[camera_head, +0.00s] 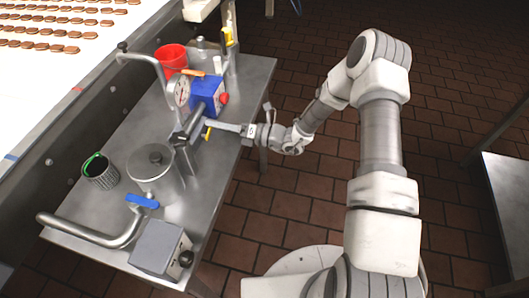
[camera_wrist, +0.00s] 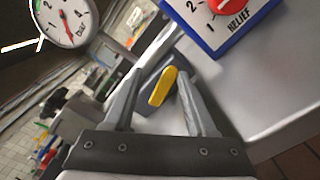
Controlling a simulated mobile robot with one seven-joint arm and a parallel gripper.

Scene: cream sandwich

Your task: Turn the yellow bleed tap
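The yellow bleed tap (camera_head: 207,134) is a small lever on the metal pipework at the right side of the steel bench, below the blue box. In the wrist view its yellow handle (camera_wrist: 162,87) stands tilted between my two fingers. My gripper (camera_head: 213,126) reaches in from the right, with its tips close to the tap. In the wrist view my gripper (camera_wrist: 160,77) is open, with a visible gap on each side of the handle. Whether a finger touches it I cannot tell. The valve body behind the handle is partly hidden.
The blue relief box (camera_head: 207,94) with a red knob and the pressure gauge (camera_head: 179,91) stand close beside my gripper. A red cup (camera_head: 172,57), a lidded steel pot (camera_head: 153,172) and a blue-handled valve (camera_head: 142,201) are also on the bench (camera_head: 120,153).

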